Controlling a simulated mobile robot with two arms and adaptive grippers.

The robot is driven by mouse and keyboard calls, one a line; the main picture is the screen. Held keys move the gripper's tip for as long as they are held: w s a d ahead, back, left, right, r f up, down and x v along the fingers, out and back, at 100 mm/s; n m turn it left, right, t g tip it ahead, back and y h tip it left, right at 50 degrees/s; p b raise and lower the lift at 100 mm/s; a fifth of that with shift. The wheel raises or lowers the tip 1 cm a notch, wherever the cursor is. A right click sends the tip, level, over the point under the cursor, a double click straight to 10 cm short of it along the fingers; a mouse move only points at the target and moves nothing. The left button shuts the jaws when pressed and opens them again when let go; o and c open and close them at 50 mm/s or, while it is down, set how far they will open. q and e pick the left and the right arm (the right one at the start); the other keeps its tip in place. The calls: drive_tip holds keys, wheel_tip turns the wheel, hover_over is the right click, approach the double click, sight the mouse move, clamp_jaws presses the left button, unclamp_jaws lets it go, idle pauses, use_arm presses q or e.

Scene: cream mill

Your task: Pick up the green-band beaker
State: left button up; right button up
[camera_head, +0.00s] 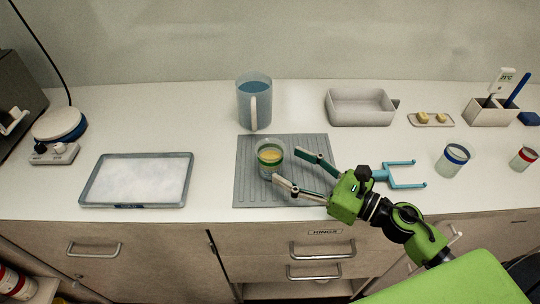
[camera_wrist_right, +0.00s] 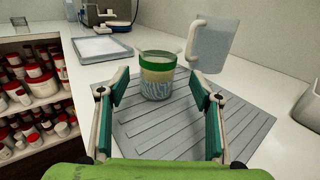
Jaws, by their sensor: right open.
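The green-band beaker (camera_head: 269,158) is clear glass with a green band near its rim and yellowish contents. It stands upright on the grey ribbed mat (camera_head: 250,192). It also shows in the right wrist view (camera_wrist_right: 157,76). My right gripper (camera_head: 288,168) is open, with its two fingers reaching toward the beaker from the right. In the right wrist view my right gripper (camera_wrist_right: 160,92) has its fingers apart, with the beaker ahead, between their line and near the tips. I cannot tell whether any finger touches it. My left gripper is not in view.
A clear pitcher (camera_head: 254,100) stands behind the mat. A white-filled tray (camera_head: 137,180) lies left. A blue fork-shaped holder (camera_head: 404,175), a blue-band beaker (camera_head: 452,160) and a red-band jar (camera_head: 523,158) are right. A grey basin (camera_head: 360,108) stands behind.

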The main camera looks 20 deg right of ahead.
sight(281, 162)
drive_tip(key=shift+r+p+x, duration=0.2)
drive_tip(key=shift+p+x, duration=0.1)
drive_tip(key=shift+x, duration=0.6)
drive_tip(key=p+x, duration=0.2)
drive_tip(key=x, duration=0.2)
drive_tip(key=shift+a, duration=0.2)
drive_tip(key=shift+w+a, duration=0.15)
drive_tip(key=shift+f, duration=0.15)
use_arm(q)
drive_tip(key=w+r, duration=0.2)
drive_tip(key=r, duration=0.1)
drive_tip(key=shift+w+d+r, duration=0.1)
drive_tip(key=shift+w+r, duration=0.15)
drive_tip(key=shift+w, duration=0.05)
use_arm(e)
drive_tip(key=c, duration=1.3)
